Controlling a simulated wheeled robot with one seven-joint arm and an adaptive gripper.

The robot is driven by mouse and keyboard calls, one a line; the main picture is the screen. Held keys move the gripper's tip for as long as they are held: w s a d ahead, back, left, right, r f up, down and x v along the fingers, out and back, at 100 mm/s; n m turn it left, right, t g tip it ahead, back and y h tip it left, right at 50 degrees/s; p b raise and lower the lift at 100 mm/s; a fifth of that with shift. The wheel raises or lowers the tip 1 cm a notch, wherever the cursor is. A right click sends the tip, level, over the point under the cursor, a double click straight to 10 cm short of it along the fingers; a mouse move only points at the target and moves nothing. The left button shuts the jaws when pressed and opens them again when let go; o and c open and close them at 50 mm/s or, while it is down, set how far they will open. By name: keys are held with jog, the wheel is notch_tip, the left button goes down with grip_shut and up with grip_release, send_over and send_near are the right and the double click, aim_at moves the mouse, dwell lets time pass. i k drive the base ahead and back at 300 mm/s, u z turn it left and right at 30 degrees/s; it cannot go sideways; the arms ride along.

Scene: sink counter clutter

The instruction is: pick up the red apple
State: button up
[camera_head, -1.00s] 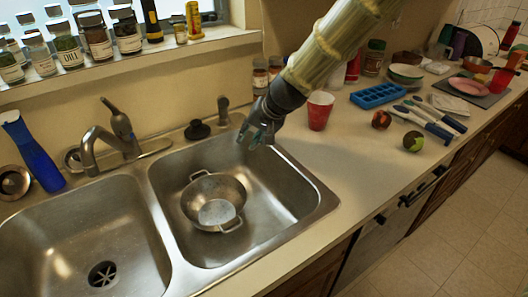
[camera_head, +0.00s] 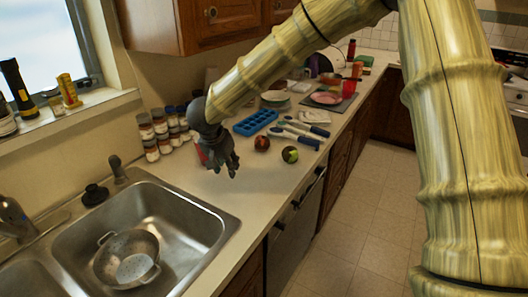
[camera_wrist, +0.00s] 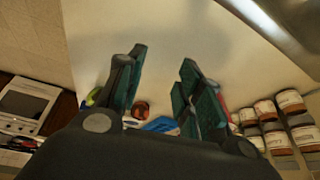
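The red apple (camera_head: 262,143) is small, dark red, and sits on the counter between the blue tray and a green round fruit. In the wrist view the apple (camera_wrist: 140,110) shows low between the fingers, beyond the gripper body. My gripper (camera_head: 228,168) hangs over the counter, to the left of the apple and apart from it. In the wrist view the two teal-padded fingers (camera_wrist: 163,72) are spread with nothing held between them. The gripper largely hides the red cup (camera_head: 201,155) in the head view.
The green fruit (camera_head: 290,154) lies just right of the apple. A blue ice tray (camera_head: 255,122) and blue-handled utensils (camera_head: 300,134) lie behind. Spice jars (camera_head: 148,138) stand at the wall. The sink (camera_head: 185,225) with a metal colander (camera_head: 127,258) is left. Front counter is clear.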

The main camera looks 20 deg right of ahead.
aim_at(262, 143)
jog(key=k, duration=0.2)
jog(key=z, duration=1.95)
jog(key=i, duration=1.5)
jog(key=u, duration=2.45)
